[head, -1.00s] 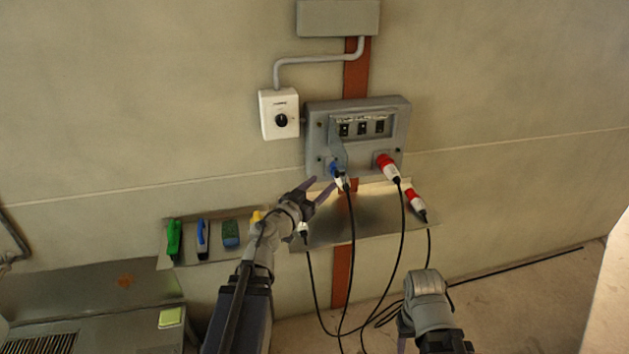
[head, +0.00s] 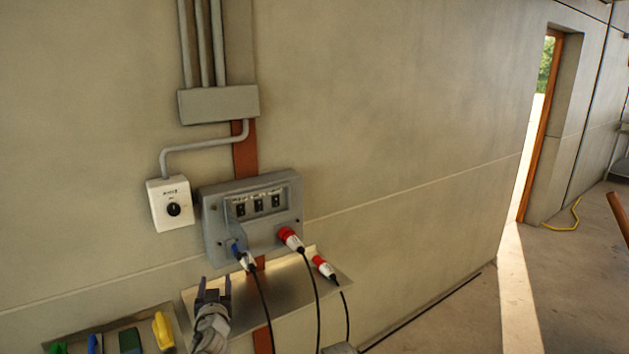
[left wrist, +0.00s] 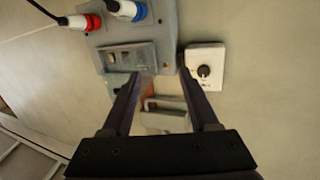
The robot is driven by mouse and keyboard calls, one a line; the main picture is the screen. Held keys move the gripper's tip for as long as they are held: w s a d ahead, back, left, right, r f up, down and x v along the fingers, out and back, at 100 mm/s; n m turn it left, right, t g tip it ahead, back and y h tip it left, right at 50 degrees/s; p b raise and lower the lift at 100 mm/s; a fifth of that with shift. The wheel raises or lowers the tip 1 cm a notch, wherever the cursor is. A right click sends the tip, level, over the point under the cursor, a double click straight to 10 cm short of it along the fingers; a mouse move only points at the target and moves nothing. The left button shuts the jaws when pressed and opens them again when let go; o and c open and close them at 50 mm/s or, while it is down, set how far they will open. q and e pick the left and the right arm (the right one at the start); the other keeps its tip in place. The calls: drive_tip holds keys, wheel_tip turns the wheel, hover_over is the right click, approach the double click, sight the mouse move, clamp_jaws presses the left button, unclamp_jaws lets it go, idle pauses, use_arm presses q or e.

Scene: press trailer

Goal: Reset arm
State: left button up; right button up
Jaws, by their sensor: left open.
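My left gripper (head: 214,290) is open and empty, its fingers pointing up in front of the left end of the metal shelf. In the left wrist view its two fingers (left wrist: 159,74) stand apart with nothing between them, facing the wall. The grey socket panel (head: 218,245) is above and to the right of it. A blue plug (head: 240,252) and a red plug (head: 291,239) sit at the panel's lower side. My right gripper is not in view; only a small grey piece of that arm shows at the bottom edge.
A white switch box (head: 171,204) with a black knob is left of the panel. A loose red-and-white plug (head: 324,268) lies on the metal shelf (head: 215,295). Black cables hang below. A tray (head: 175,318) holds several coloured items, including a yellow one (head: 163,331). A doorway (head: 540,120) is at right.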

use_arm(q)
drive_tip(key=s+d+f+m+g+b, duration=0.1)
drive_tip(key=s+d+f+g, duration=0.35)
drive_tip(key=f, duration=0.35)
drive_tip(key=s+d+f+g, duration=0.4)
drive_tip(key=f+g, duration=0.1)
drive_tip(key=f, duration=0.3)
drive_tip(key=s+d+f+m+g+h, duration=0.1)
drive_tip(key=s+d+f+m+g, duration=0.1)
drive_tip(key=s+d, duration=0.4)
drive_tip(key=s+d+f+m+g+h+b, duration=0.1)
drive_tip(key=s+d+f+m+g+h, duration=0.1)
drive_tip(key=s, duration=0.7)
drive_tip(key=d+f+m+g, duration=0.1)
drive_tip(key=d+f+g, duration=0.1)
drive_tip(key=d+g, duration=0.1)
drive_tip(key=shift+s+d, duration=0.2)
drive_tip(key=shift+d, duration=0.15)
drive_tip(key=shift+c, duration=0.9)
drive_tip(key=shift+w, duration=0.15)
